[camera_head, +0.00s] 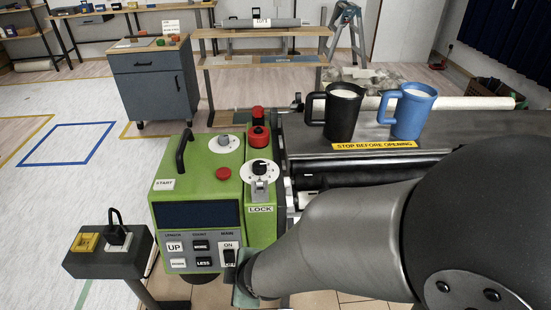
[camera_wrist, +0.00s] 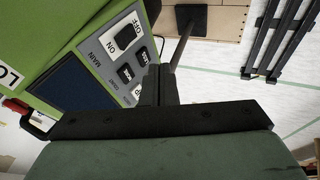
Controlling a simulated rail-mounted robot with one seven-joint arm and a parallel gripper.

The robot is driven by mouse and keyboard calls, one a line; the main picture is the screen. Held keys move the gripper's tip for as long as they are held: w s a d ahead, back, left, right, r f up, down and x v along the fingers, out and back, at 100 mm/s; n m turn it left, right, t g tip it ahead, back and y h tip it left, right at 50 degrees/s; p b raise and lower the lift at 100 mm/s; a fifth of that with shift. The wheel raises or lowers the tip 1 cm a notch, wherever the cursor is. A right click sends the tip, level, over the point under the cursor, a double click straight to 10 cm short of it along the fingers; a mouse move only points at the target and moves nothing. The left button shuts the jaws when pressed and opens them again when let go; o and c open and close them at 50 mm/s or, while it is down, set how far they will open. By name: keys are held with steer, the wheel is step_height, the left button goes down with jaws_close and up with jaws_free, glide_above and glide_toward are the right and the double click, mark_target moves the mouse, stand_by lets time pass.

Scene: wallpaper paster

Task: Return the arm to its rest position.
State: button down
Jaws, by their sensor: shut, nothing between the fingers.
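My arm reaches from the right in the head view, across the front of the green machine (camera_head: 205,190). My gripper (camera_head: 230,257) is at the MAIN ON/OFF switch plate (camera_head: 228,244), at the lower right of the machine's front panel, and covers part of it. In the wrist view my gripper (camera_wrist: 158,82) is shut and empty, its two dark fingers together. There the switch plate (camera_wrist: 128,32) lies just beyond and left of the fingertips. I cannot tell whether the fingertips touch the panel.
A black mug (camera_head: 342,115) and a blue mug (camera_head: 410,112) stand on the machine's dark cover (camera_head: 465,125), behind my arm. A blue-grey cabinet (camera_head: 155,85) stands behind. Open floor lies at left.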

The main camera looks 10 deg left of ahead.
steer(key=w+d+r+m+h+p, duration=0.1)
steer(key=w+d+r+m, duration=0.15)
steer(key=d, duration=0.25)
steer(key=w+d+r+m+h+p, duration=0.1)
steer(key=w+d+r+m, duration=0.15)
steer(key=d, duration=0.25)
steer(key=s+d+r+m+g+h+p, duration=0.1)
steer(key=s+d+r+m+g, duration=0.15)
steer(key=d+r+m, duration=0.55)
steer(key=s+d+r+m+g+h+p, duration=0.15)
steer(key=s+d+m, duration=0.25)
steer(key=d+m, duration=0.5)
steer(key=d+f+n+b, duration=0.1)
steer(key=d+f+b, duration=0.2)
steer(key=f+b, duration=1.1)
steer(key=shift+s+d+f+n, duration=0.15)
steer(key=shift+s+f+n, duration=0.2)
steer(key=shift+f, duration=0.35)
steer(key=shift+h, duration=0.25)
